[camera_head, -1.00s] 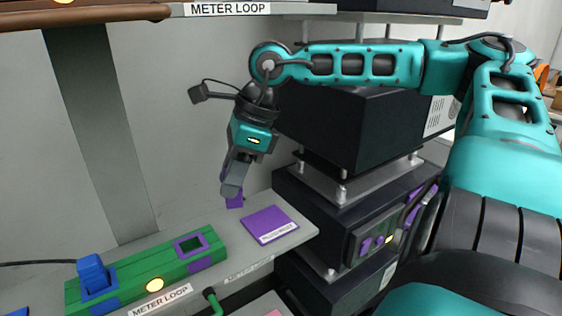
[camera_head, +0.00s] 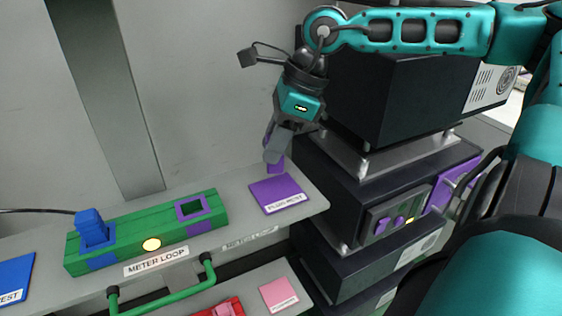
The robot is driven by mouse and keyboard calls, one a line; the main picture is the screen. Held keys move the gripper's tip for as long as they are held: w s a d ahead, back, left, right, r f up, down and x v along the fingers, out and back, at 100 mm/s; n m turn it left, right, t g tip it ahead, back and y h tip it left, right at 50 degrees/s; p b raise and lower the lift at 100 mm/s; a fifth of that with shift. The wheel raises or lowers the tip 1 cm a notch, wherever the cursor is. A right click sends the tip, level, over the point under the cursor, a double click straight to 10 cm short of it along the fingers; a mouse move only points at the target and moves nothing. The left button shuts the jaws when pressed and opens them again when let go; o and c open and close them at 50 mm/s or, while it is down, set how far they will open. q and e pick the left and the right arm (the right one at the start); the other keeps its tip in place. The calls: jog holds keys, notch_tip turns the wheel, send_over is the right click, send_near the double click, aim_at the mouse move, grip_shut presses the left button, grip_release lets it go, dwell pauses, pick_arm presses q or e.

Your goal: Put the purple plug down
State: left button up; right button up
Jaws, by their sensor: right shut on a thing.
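The purple plug (camera_head: 276,165) shows as a small purple block under the fingertips of my right gripper (camera_head: 276,150). My right gripper is shut on it and hides its upper part. The plug is at the back edge of the purple plug rest pad (camera_head: 277,192), just behind it in the picture; I cannot tell whether it touches the shelf. The green meter loop block (camera_head: 150,228) lies to the left, with an empty purple-framed socket (camera_head: 191,209) at its right end. My left gripper is not in view.
A blue plug (camera_head: 91,228) stands in the left end of the green block. A blue pad (camera_head: 14,280) lies at far left. Black stacked units (camera_head: 390,170) stand close on the right. A green handle (camera_head: 165,285) and a pink pad (camera_head: 279,294) are below the shelf.

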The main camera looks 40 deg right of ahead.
aim_at(278, 165)
notch_tip(278, 165, down, 5)
jog(key=b, duration=0.2)
jog(key=shift+r+b, duration=0.2)
jog(key=shift+b, duration=0.15)
jog(key=shift+s+d, duration=0.1)
jog(key=shift+d, duration=0.2)
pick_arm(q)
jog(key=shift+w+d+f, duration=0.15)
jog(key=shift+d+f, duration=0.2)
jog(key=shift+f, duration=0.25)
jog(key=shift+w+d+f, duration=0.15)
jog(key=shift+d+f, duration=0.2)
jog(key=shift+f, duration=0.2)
pick_arm(e)
jog(key=shift+a, duration=0.1)
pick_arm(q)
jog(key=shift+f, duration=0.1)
pick_arm(e)
jog(key=shift+f, duration=0.2)
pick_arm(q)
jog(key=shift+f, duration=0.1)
pick_arm(e)
jog(key=o, duration=1.1)
jog(key=shift+r, duration=0.1)
jog(key=shift+c, duration=0.2)
jog(key=shift+r, duration=0.1)
